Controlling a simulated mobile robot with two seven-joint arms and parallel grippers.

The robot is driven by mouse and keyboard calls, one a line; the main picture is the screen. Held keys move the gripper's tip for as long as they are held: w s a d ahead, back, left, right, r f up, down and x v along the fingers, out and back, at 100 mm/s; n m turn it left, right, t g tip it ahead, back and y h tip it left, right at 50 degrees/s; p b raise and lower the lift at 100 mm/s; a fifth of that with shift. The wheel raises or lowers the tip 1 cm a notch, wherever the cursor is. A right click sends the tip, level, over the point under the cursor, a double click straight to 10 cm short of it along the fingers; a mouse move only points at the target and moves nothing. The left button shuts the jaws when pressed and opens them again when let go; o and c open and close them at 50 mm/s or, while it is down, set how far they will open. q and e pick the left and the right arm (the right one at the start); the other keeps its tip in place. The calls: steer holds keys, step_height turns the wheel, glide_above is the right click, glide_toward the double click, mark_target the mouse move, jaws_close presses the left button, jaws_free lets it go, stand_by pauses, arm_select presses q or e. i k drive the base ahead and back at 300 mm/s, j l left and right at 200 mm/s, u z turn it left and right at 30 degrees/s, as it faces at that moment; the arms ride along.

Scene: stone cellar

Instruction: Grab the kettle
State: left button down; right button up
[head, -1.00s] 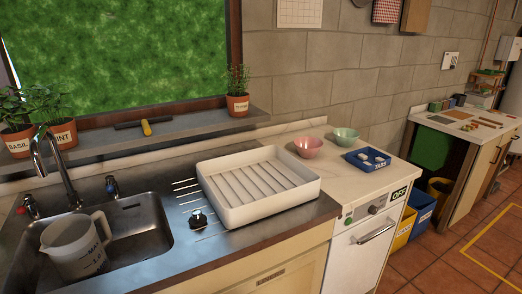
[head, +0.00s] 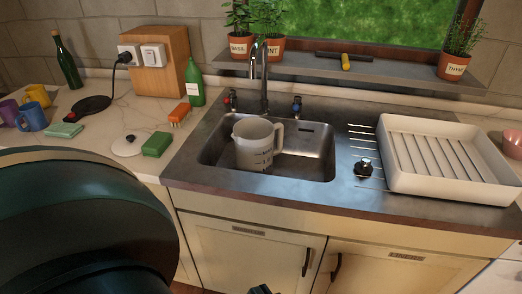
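No thing that is plainly a kettle shows. A pale, translucent jug (head: 254,146) with a handle on its right and dark markings stands upright in the sink; I cannot tell whether it is the kettle. A flat black disc like a kettle base (head: 92,108) lies on the left counter with nothing on it, near a cord that runs to the wall socket. A large dark part of my arm fills the lower left. Neither gripper can be made out. A small dark piece at the bottom edge is too cut off to identify.
The sink (head: 318,168) has a tap (head: 264,75) behind it. A white dish rack (head: 450,185) stands to its right, with a black stopper-like piece (head: 363,168) between. Mugs (head: 32,117), a white lid (head: 127,147), a green sponge (head: 156,144) and bottles (head: 195,84) are on the left counter.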

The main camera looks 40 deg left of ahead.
mark_target(253, 138)
steer(key=u, duration=1.35)
